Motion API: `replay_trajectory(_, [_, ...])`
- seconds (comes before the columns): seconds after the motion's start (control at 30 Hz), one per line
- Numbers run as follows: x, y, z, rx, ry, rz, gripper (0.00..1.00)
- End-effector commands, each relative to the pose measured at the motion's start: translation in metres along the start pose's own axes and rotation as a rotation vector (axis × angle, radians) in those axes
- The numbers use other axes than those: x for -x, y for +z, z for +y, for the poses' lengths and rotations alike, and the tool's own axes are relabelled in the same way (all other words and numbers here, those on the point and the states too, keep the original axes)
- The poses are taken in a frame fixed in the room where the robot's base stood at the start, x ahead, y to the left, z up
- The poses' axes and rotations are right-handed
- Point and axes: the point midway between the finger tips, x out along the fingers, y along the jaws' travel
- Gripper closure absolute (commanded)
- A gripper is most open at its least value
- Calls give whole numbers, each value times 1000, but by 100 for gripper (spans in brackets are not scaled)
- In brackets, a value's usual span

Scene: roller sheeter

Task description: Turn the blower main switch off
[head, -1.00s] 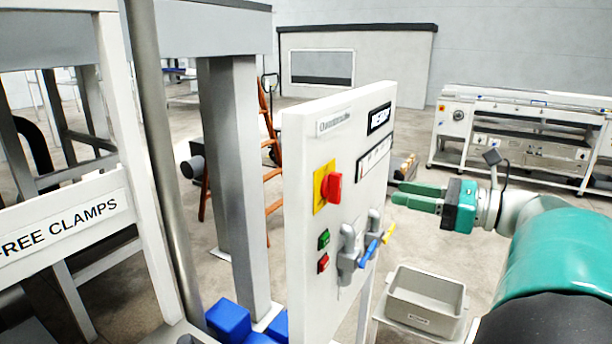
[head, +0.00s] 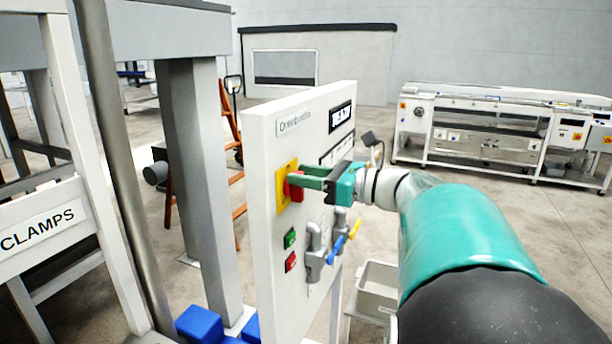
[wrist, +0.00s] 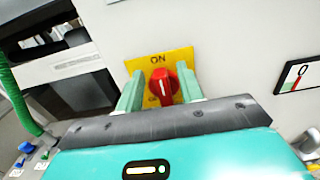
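The main switch is a red rotary knob (wrist: 162,90) on a yellow plate (wrist: 175,58) on a white panel. The plate reads ON at the top, and its lower lettering is partly hidden. The knob's white mark stands nearly upright, pointing towards ON. My gripper (wrist: 161,78) is open, with one green finger on each side of the knob and a visible gap on both sides. In the head view the fingers reach to the panel face and partly cover the red knob (head: 297,193) on the yellow plate (head: 283,191).
Below the switch are a green button (head: 290,238) and a red button (head: 291,261). Grey handles (head: 315,250) with blue and yellow levers stick out to their right. A grey bin (head: 378,283) stands behind the panel's right side. A column (head: 190,180) stands left of the panel.

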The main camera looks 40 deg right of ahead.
Motion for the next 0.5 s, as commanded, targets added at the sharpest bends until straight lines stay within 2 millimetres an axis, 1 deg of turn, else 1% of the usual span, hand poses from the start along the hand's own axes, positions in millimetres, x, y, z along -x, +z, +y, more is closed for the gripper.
replay_trajectory(0.27, [-2, 0, 0, 0, 1, 0, 63])
replay_trajectory(0.3, [-2, 0, 0, 0, 1, 0, 71])
replay_trajectory(0.43, [-2, 0, 0, 0, 1, 0, 96])
replay_trajectory(0.47, [-2, 0, 0, -1, 1, 0, 100])
replay_trajectory(0.5, [-2, -1, 0, -1, 1, 1, 100])
